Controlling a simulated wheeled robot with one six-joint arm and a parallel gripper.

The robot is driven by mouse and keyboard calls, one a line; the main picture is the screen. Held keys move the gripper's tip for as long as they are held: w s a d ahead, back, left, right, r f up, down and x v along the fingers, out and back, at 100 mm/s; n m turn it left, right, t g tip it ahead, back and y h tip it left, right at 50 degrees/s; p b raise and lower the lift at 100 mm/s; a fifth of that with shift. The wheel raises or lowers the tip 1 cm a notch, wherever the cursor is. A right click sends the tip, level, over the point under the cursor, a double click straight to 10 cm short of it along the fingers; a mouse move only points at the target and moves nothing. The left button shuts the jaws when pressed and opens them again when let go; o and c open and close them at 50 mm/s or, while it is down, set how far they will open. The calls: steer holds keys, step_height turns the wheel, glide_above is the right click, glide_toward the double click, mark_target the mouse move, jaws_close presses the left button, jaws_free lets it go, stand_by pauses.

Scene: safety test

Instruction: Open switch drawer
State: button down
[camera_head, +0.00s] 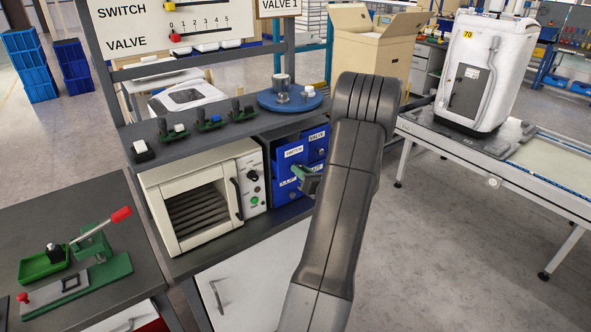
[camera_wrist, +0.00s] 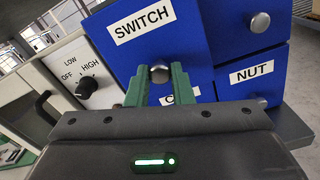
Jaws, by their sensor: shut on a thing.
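The blue drawer cabinet (camera_head: 317,146) stands on the workbench, right of the oven. Its switch drawer (camera_head: 290,155) is upper left, with a white SWITCH label. In the wrist view the switch drawer (camera_wrist: 180,45) fills the upper middle and its front appears to stand forward of the drawer beside it. My gripper (camera_head: 299,172) is at the drawer front; in the wrist view its green fingers (camera_wrist: 159,80) are shut on the round metal knob (camera_wrist: 160,73) below the label. The fingers partly cover the lower drawer's label.
The white oven (camera_head: 195,200) with a dark handle is close on the left; its LOW/HIGH dial (camera_wrist: 88,87) shows beside the drawers. The NUT drawer (camera_wrist: 250,75) is lower right. A round blue stand (camera_head: 290,101) with a metal cup is on the shelf above.

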steer(key=b+v, duration=0.1)
steer(key=v, duration=0.9)
steer(key=c, duration=1.3)
jaws_free()
steer(key=shift+o, duration=0.2)
steer(key=b+v, duration=0.3)
steer(key=v, duration=1.1)
steer(key=shift+w+a+r, duration=0.1)
